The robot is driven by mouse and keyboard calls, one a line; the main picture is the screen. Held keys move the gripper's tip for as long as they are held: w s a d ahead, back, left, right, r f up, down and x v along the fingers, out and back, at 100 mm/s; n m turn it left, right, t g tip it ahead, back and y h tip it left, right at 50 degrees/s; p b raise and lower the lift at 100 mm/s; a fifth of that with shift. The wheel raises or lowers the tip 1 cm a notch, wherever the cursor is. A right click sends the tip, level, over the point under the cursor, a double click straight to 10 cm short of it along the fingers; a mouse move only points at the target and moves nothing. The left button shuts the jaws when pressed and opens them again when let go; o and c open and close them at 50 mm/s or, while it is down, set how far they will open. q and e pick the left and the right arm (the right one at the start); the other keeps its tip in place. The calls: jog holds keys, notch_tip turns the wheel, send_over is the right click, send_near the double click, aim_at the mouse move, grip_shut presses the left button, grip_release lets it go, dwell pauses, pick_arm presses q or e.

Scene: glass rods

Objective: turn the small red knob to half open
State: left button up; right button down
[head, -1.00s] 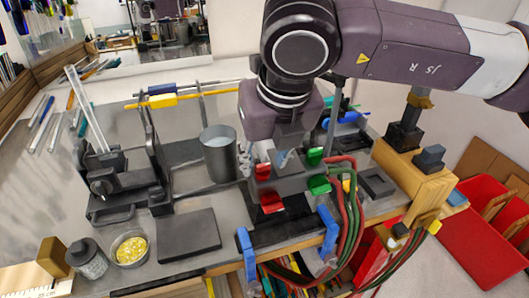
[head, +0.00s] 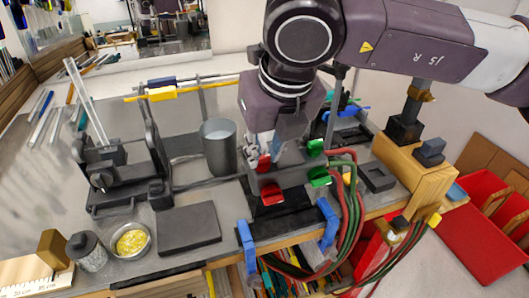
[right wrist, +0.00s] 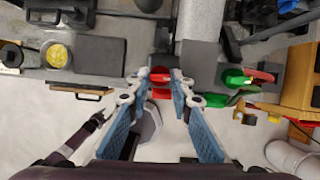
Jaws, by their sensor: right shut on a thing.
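The small red knob (head: 264,163) is the upper of two red handles on the dark valve block at the middle of the bench. In the right wrist view the red knob (right wrist: 160,74) lies between my right fingertips. My right gripper (right wrist: 160,78) is shut on it; the blue-grey finger pads come in from below. In the head view my right gripper (head: 268,155) reaches down behind the handles, partly hidden by them. A second red handle (head: 271,195) sits lower on the block. My left gripper is not in view.
Two green handles (head: 316,148) sit right of the red ones, with red and green hoses beside them. A grey beaker (head: 218,155) stands close on the left. Blue clamps (head: 246,245) stand at the bench's front edge. A flat dark plate (head: 188,230) lies left.

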jog(key=shift+f+n+b, duration=0.2)
jog(key=shift+n+b, duration=0.1)
jog(key=shift+b, duration=0.05)
jog(key=n+b, duration=0.2)
jog(key=shift+w+b, duration=0.1)
jog(key=shift+b, duration=0.2)
jog(key=shift+n+g+y+b, duration=0.35)
jog(key=shift+n+b, duration=0.3)
jog(key=shift+n, duration=0.45)
jog(key=n, duration=0.1)
jog(key=n+b, duration=0.1)
jog(key=shift+d+r+n+y, duration=0.1)
jog(key=shift+r+n+y, duration=0.15)
jog(key=shift+n, duration=0.15)
jog(key=shift+w+n+g, duration=0.1)
jog(key=shift+n+g, duration=0.25)
jog(key=shift+n, duration=0.55)
jog(key=n, duration=0.2)
jog(key=shift+r+n+g, duration=0.1)
jog(key=shift+n+g, duration=0.2)
jog(key=shift+n, duration=0.1)
jog(key=n, duration=0.2)
jog(key=shift+w+n+p, duration=0.1)
jog(key=shift+n+p, duration=0.2)
jog(key=shift+p, duration=0.05)
jog(key=shift+w+n+g+p, duration=0.1)
jog(key=shift+n+g+p, duration=0.5)
jog(key=shift+n, duration=1.3)
